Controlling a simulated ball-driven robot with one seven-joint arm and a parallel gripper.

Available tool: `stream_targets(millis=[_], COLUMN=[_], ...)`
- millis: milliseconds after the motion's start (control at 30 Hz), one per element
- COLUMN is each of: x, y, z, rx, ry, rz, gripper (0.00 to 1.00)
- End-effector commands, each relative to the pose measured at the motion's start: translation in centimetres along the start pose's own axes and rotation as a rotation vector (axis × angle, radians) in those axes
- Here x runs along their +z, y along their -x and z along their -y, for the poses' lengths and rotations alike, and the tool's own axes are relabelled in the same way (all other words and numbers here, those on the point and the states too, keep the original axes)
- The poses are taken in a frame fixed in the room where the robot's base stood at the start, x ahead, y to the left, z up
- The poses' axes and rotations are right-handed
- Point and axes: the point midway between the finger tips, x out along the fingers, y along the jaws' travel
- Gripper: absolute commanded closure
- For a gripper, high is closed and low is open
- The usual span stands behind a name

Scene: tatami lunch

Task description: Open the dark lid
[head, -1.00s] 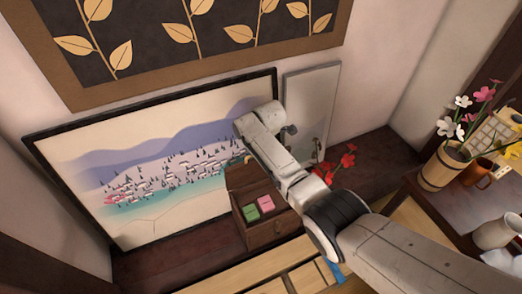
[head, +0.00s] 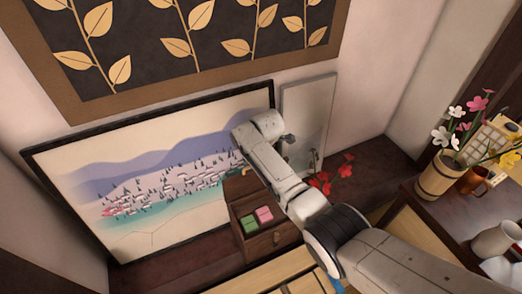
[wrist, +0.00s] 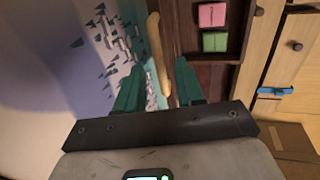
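The dark wooden box (head: 268,243) stands on the dark ledge, with a green and a pink block inside. Its dark lid (head: 240,187) is raised at the back, so the inside shows from above. In the wrist view the open box (wrist: 237,52) is at upper right, with the brown lid (wrist: 188,38) along its left side. A tan rounded bar (wrist: 156,50), perhaps the lid's handle, shows between the fingers. My gripper (wrist: 158,75) has its two teal fingers apart, with a gap to the bar on both sides.
A framed landscape picture (head: 150,170) leans on the wall close behind the box. A narrow pale panel (head: 308,115) and red flowers (head: 330,178) are to the right. A table with a flower pot (head: 437,178), mug (head: 473,181) and pitcher (head: 496,239) stands at far right.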

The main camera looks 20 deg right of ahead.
Motion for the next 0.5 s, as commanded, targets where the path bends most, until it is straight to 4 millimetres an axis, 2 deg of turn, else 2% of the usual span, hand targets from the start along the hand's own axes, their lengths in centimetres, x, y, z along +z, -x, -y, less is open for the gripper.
stream_targets(millis=[33,300,500], x=[0.0,0.1,0.1], y=[1.2,6.0,8.4], z=[-0.1,-0.1,0.0], rx=[0.002,0.003,0.001], ry=[-0.001,-0.001,-0.002], rz=[-0.001,0.000,0.000], gripper=[0.62,0.62,0.62])
